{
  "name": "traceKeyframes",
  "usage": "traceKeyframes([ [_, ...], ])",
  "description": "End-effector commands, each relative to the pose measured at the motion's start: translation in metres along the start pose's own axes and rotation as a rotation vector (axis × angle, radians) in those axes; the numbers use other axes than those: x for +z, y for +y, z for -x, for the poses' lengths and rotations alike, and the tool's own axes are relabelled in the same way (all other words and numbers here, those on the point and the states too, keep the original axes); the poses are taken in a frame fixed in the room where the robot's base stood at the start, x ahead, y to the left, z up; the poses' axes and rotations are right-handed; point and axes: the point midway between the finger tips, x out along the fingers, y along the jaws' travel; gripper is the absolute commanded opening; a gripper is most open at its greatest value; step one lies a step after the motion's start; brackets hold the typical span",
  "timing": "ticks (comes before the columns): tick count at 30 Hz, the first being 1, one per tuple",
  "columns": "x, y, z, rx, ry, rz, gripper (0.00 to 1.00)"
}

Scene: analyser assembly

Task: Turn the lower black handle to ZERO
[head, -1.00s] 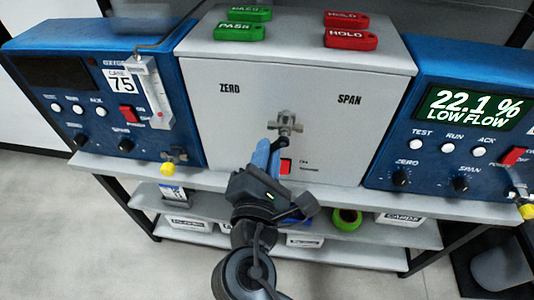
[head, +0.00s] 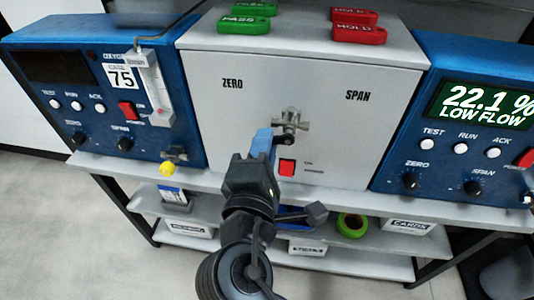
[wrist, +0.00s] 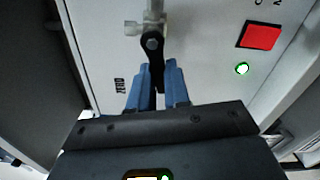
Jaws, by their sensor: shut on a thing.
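The lower black handle (wrist: 154,58) is a short lever on the metal valve (head: 290,121) on the grey cabinet's front. My gripper (wrist: 157,70) is shut on it, its two blue fingers on either side of the lever. In the head view my gripper (head: 268,138) sits just left of and below the valve and hides most of the handle, which points left from its pivot. The ZERO label (head: 232,84) is up and left of the valve; it also shows beside the fingers in the wrist view (wrist: 120,86). The SPAN label (head: 357,96) is up and right.
A red switch (head: 287,167) is just below the valve, close to my gripper. Blue analysers stand left (head: 90,150) and right (head: 420,150); the right one reads 22.1 % LOW FLOW. Green PASS (head: 244,25) and red HOLD (head: 355,33) tags lie on top. A shelf below holds boxes.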

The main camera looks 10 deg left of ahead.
Motion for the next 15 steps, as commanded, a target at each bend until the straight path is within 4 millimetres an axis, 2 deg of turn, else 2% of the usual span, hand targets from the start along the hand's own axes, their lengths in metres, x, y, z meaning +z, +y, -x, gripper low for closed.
traceKeyframes([
  [6,0.0002,0.0029,0.0000,-0.001,-0.001,-0.145,0.00],
  [15,0.0012,0.0077,0.0001,-0.002,-0.001,-0.252,0.00],
])
